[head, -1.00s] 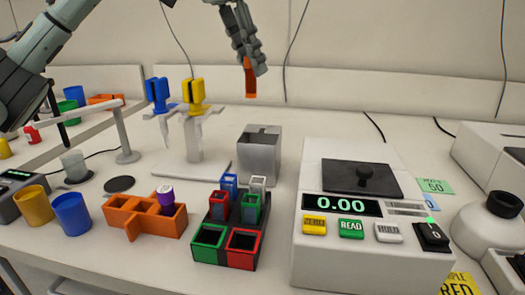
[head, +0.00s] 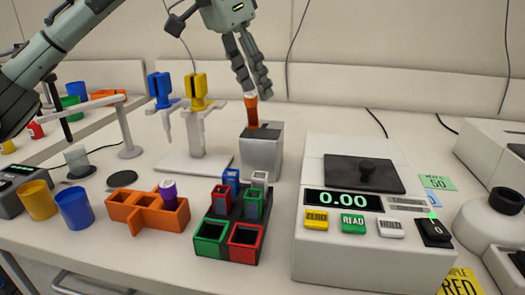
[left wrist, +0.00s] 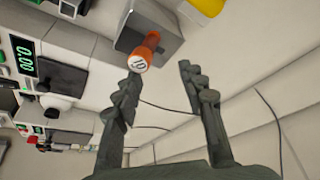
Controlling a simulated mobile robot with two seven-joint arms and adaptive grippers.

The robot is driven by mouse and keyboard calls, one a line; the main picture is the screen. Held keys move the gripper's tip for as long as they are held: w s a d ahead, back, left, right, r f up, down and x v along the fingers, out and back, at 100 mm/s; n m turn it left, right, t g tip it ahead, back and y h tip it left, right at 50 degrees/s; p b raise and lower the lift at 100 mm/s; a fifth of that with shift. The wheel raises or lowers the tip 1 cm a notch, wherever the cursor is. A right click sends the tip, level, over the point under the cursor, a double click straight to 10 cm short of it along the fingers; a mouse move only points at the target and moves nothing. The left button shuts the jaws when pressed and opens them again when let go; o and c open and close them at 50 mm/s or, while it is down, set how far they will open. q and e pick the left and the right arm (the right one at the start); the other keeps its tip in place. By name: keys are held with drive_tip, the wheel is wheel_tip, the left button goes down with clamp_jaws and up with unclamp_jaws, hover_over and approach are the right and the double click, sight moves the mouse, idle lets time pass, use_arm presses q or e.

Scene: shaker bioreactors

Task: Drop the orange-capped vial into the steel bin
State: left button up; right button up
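The orange-capped vial (head: 252,110) is upright, its lower end at the mouth of the steel bin (head: 262,158). In the left wrist view the vial (left wrist: 146,53) shows a pale round end marked with a number, with orange sides, against the bin (left wrist: 150,22). My left gripper (head: 256,92) is just above the vial. In the left wrist view the left gripper's fingers (left wrist: 160,76) are spread wide, and the vial lies beyond their tips, seemingly free of both. Whether the vial touches the bin is hard to tell. My right gripper is not in view.
A stand with blue and yellow clamps (head: 198,90) is left of the bin. A balance (head: 365,245) stands to the right. In front are an orange rack (head: 130,210) and a rack with red and green compartments (head: 212,232). Yellow and blue cups (head: 73,207) stand at the left.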

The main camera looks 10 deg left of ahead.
use_arm(q)
drive_tip(key=v, duration=1.2)
